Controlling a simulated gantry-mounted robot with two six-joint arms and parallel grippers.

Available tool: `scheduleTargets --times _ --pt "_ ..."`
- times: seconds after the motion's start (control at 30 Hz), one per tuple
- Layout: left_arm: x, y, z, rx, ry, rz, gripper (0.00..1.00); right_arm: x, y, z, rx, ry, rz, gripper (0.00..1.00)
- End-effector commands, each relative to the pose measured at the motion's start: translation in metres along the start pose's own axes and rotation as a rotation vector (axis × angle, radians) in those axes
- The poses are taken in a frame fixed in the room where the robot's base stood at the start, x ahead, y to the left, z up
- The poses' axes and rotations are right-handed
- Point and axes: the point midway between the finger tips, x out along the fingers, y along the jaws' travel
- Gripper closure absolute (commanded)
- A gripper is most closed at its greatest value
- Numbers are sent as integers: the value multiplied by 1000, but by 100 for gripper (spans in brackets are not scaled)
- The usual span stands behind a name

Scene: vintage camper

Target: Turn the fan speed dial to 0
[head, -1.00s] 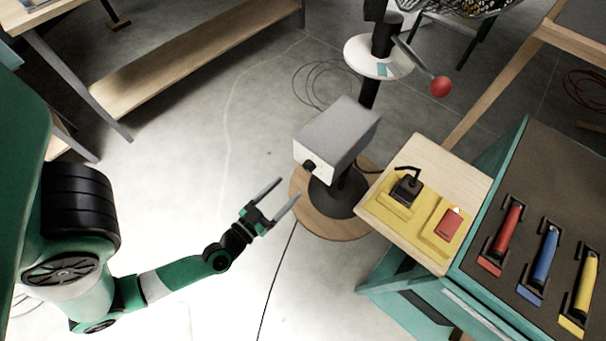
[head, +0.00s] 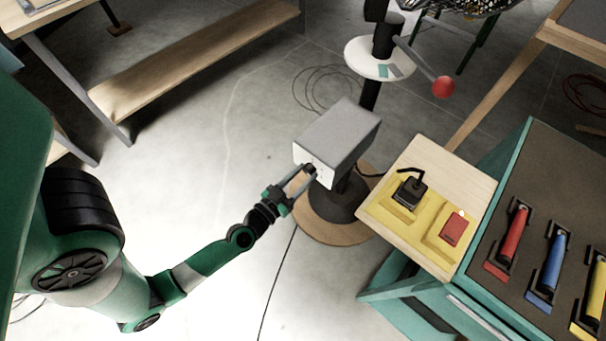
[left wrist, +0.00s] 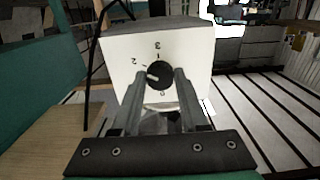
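The fan speed dial (left wrist: 159,75) is a round black knob on the white face of a grey box (head: 337,134). In the left wrist view, numerals including 2 and 3 are printed around it, with what looks like a 0 below. A pale mark on the knob points toward its left side. My left gripper (head: 302,177) is at the white face. In the left wrist view its two fingers (left wrist: 155,88) stand apart on either side of the dial. I cannot tell whether they touch it. In the head view the gripper partly hides the dial. My right gripper is not in view.
The box stands on a post over a round wooden base (head: 330,228). A wooden board (head: 455,172) with a yellow control panel (head: 397,212) lies to the right. Red, blue and yellow handles sit on the teal cabinet (head: 495,300). Floor left of the box is open.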

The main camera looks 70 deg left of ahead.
Motion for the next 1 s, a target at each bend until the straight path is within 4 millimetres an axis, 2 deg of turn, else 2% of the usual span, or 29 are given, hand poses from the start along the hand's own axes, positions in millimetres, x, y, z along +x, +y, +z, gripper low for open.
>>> scheduleTargets --times 0.03,0.1,0.13,0.57,1.0 --pt "0 0 0 0 0 0 85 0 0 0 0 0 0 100" --pt "0 0 0 0 0 0 97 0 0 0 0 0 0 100" --pt "0 0 0 0 0 0 100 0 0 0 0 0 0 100" --pt "0 0 0 -56 0 0 100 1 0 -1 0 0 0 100" --pt "0 1 -1 -382 -1 1 100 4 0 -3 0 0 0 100"
